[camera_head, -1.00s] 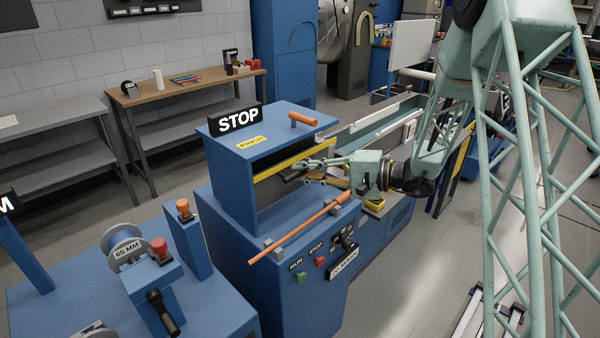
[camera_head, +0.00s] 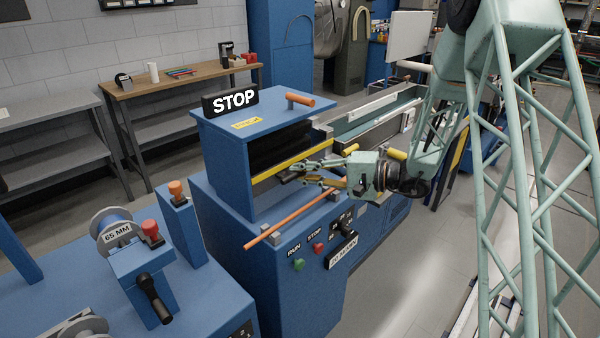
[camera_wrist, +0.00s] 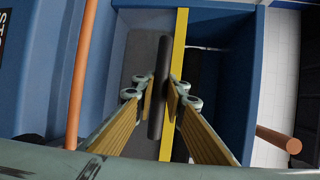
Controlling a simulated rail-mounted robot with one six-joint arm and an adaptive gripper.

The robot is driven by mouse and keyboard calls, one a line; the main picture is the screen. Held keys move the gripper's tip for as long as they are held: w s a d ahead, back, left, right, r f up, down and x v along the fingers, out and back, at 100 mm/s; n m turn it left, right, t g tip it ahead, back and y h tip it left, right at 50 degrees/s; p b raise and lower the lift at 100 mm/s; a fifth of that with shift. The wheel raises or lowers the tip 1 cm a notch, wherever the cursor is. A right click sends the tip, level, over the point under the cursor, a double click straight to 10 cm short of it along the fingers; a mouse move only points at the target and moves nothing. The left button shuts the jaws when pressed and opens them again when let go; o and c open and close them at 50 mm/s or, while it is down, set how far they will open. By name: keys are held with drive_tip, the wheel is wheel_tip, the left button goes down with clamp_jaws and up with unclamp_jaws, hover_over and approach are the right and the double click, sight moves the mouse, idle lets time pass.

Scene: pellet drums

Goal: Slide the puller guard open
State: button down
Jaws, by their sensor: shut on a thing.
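The puller guard is a dark grey panel with a yellow edge strip (camera_head: 270,174), set in the front opening of a blue housing (camera_head: 228,165) that carries a STOP sign. In the wrist view, the guard's grey panel (camera_wrist: 142,60) lies left of the yellow strip. A dark bar handle (camera_wrist: 158,90) is fixed to the guard beside the strip. My gripper (camera_head: 305,172) is at the front of the guard, and its fingers are shut on the handle (camera_head: 287,177). Black space shows above the yellow strip. The guard's lower part is partly hidden by my gripper.
An orange rod (camera_head: 290,218) runs across the front, below my gripper. Green and red buttons (camera_head: 318,247) are on the cabinet front. A long trough (camera_head: 375,120) extends behind.

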drive_tip(key=shift+f+b, duration=0.8)
drive_tip(key=shift+f, duration=0.3)
drive_tip(key=c, duration=2.6)
unclamp_jaws()
drive_tip(key=shift+d, duration=0.15)
drive_tip(key=v, duration=1.1)
drive_tip(key=shift+s+d, duration=0.15)
drive_tip(key=shift+d, duration=0.2)
drive_tip(key=shift+r, duration=0.15)
drive_tip(key=shift+s+r, duration=0.1)
